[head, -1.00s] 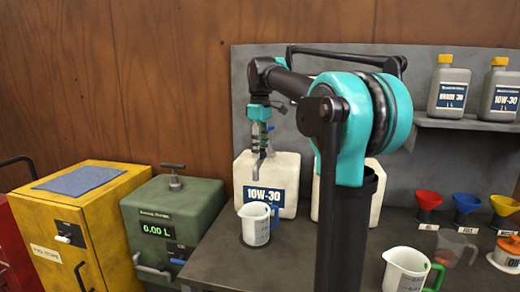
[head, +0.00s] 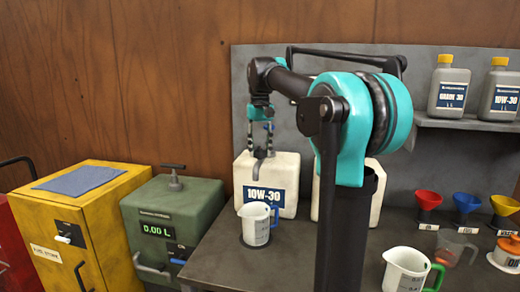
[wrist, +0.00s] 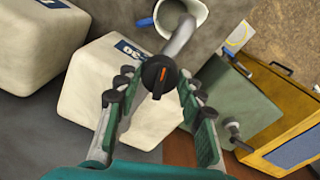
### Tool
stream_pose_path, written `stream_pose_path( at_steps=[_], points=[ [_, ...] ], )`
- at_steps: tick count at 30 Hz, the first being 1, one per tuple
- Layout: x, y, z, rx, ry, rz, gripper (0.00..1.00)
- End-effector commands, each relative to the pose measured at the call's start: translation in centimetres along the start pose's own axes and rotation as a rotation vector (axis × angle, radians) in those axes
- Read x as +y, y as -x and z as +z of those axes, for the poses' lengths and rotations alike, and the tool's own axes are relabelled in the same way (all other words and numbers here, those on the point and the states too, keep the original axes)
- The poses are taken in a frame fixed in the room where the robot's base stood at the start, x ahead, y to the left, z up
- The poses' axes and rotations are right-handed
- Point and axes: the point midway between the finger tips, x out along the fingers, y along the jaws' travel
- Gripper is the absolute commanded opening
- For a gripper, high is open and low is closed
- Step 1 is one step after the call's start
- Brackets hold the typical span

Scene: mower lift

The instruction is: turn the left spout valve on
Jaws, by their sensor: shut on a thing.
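The left spout valve is a black round knob with an orange mark (wrist: 159,74), on top of a grey spout (wrist: 181,38). The spout comes from the left white 10W-30 jug (head: 286,170). My gripper (head: 262,150) points down at the spout, in front of the jug. In the wrist view my gripper's fingers (wrist: 158,84) stand on either side of the knob and are shut on it; the exact contact is hard to see.
A second white jug (head: 372,207) stands to the right, partly behind my arm. A green box with a 0.00 L display (head: 187,210) and a yellow cabinet (head: 105,215) are at left. A green-handled measuring jug (head: 405,270) and coloured funnels (head: 466,203) are at right.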

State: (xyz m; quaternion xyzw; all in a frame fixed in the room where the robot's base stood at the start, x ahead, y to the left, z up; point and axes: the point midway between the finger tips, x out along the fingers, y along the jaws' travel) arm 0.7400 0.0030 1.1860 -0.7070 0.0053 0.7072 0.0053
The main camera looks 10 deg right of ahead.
Motion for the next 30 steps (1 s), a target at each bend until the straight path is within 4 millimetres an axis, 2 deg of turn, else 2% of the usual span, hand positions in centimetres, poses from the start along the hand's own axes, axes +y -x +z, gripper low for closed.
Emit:
stream_pose_path(
  at_steps=[6,15,30],
  points=[
    [0.00,0.02,-0.04,0.001,-0.174,0.000,0.09],
    [0.00,0.02,-0.05,0.001,-0.333,0.000,0.09],
    [0.01,0.02,-0.04,0.001,-0.394,0.000,0.09]
  ],
)
